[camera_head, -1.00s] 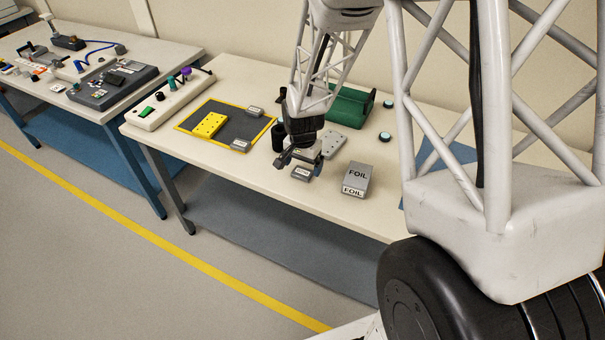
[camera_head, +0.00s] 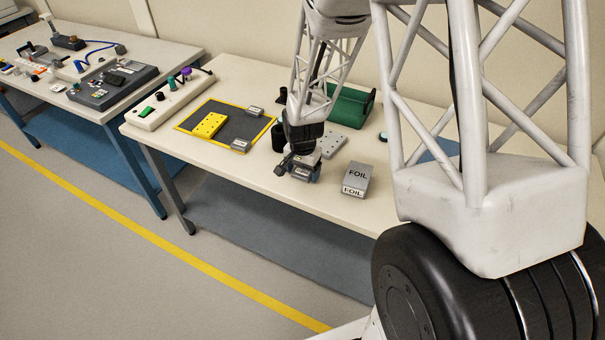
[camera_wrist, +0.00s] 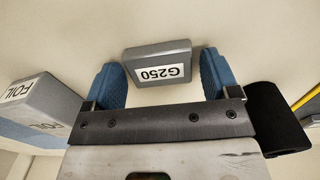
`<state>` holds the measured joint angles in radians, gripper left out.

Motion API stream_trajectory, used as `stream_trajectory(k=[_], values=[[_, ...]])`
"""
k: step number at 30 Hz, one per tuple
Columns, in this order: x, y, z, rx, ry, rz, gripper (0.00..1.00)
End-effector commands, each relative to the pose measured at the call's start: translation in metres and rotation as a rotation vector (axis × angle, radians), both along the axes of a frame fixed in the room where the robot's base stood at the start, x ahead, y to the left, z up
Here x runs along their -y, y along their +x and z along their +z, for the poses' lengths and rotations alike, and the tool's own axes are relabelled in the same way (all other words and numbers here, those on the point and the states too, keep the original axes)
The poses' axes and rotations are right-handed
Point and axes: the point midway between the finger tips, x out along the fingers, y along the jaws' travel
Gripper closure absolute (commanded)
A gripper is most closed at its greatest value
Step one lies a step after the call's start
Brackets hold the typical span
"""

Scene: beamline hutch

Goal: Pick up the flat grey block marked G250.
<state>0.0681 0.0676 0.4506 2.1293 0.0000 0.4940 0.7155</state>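The flat grey block marked G250 (camera_wrist: 159,62) lies on the pale table, its white label facing up and upside down in the wrist view. My gripper (camera_wrist: 160,82) is open, with one blue finger on each side of the block's near part. Gaps show between the fingers and the block, and I cannot tell the height left between fingertips and table. In the head view my gripper (camera_head: 301,173) is low over the table's front part and hides most of the block.
A grey FOIL box (camera_head: 357,179) stands just right of my gripper. A black cylinder (camera_head: 279,137) is behind it to the left, and a light grey plate with holes (camera_head: 331,144) is behind. A yellow-edged dark mat (camera_head: 243,128) lies farther left.

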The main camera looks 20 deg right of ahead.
Motion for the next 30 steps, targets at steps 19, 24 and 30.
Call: stream_trajectory(k=[19,24,30], values=[[0.0,0.0,0.002,0.0,0.0,0.0,0.62],[0.0,0.0,0.009,0.001,0.0,0.0,0.62],[0.0,0.0,0.028,0.001,0.0,0.0,0.62]])
